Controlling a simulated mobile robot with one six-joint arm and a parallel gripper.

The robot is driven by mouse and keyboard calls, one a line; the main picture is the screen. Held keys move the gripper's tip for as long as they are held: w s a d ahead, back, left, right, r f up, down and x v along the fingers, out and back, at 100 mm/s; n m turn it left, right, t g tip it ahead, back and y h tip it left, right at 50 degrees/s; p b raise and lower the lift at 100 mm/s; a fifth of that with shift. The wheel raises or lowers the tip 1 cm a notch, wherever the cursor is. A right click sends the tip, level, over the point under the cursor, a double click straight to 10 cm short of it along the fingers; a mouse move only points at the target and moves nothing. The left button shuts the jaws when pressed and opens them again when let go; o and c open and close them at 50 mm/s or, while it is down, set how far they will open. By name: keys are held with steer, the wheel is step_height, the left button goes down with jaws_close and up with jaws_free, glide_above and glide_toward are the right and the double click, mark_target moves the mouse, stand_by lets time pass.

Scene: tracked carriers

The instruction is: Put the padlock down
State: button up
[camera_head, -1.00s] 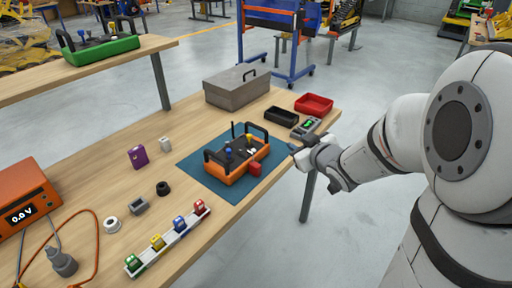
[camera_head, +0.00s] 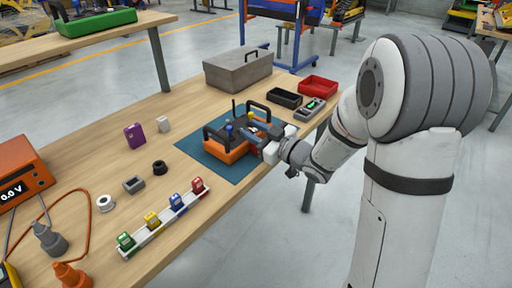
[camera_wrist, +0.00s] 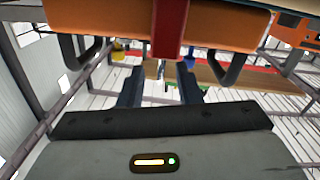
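An orange carrier (camera_head: 238,152) with dark handles stands on the teal mat (camera_head: 190,143). My gripper (camera_head: 252,132) is at the carrier's right side, its dark fingers reaching over it. Padlock-like pieces stand on a white rail: green (camera_head: 125,241), yellow (camera_head: 152,220), blue (camera_head: 176,202) and red (camera_head: 197,185). The gripper hides part of the carrier.
A grey toolbox (camera_head: 238,70), a black bin (camera_head: 285,98) and a red bin (camera_head: 318,87) stand behind. An orange meter (camera_head: 20,170) is at the left.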

steer(key=shift+w+a, duration=0.45)
steer(key=shift+a, duration=0.05)
steer(key=shift+c, duration=0.4)
jaws_close()
